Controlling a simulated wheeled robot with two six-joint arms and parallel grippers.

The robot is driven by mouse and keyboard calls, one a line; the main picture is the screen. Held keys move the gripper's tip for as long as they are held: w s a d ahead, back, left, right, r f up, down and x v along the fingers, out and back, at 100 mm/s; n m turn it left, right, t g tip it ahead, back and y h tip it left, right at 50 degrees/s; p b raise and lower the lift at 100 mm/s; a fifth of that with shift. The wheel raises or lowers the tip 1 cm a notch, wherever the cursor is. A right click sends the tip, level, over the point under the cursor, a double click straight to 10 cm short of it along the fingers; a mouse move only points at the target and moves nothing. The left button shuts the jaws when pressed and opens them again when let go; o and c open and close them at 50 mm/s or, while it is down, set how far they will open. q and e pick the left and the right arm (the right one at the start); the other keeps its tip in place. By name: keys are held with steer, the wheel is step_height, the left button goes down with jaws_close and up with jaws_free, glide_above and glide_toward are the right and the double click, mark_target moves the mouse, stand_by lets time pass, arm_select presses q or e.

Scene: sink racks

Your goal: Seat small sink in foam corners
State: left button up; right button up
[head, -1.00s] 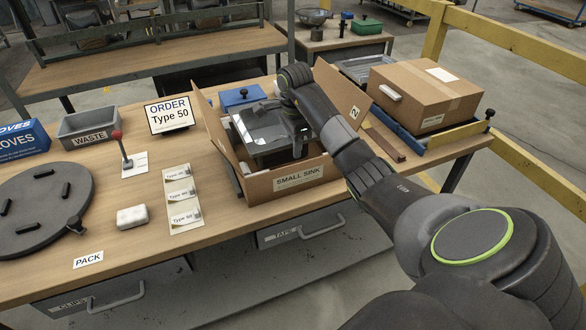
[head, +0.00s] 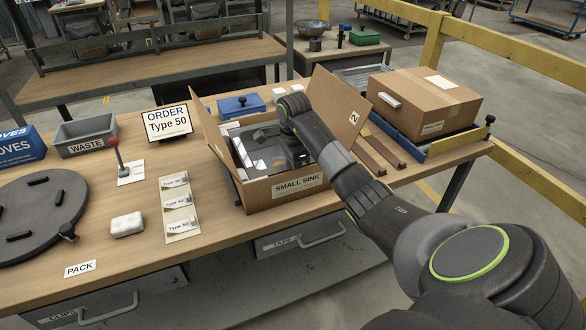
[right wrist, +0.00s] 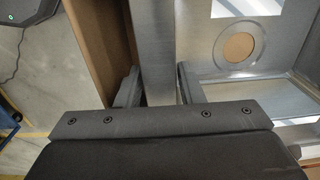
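The small sink (head: 250,147), grey metal, lies inside the open cardboard box (head: 255,193) labelled SMALL SINK. Its basin and round drain opening (right wrist: 238,47) show in the right wrist view. My right gripper (head: 302,158) reaches into the box at the sink's right side. In the right wrist view its fingers (right wrist: 160,90) straddle the sink's rim (right wrist: 155,45), one finger outside beside the cardboard wall and one on the basin side. The foam corners under the sink are hidden, so I cannot tell how it rests on them. My left gripper is out of view.
Raised box flaps (head: 335,100) stand around the opening. A closed carton (head: 425,100) sits to the right, with brown strips (head: 370,155) before it. A blue case (head: 240,105) is behind. Labels (head: 178,205), a white block (head: 127,224) and a round turntable (head: 40,215) are left.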

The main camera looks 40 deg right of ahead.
steer(key=shift+r, duration=0.1)
steer(key=shift+r, duration=0.55)
step_height(320, 180, up, 4)
steer(key=shift+r+p, duration=0.1)
steer(key=shift+p, duration=0.8)
step_height(320, 180, up, 7)
steer(key=p, duration=0.7)
steer(key=shift+s+f, duration=0.1)
steer(key=shift+f, duration=0.1)
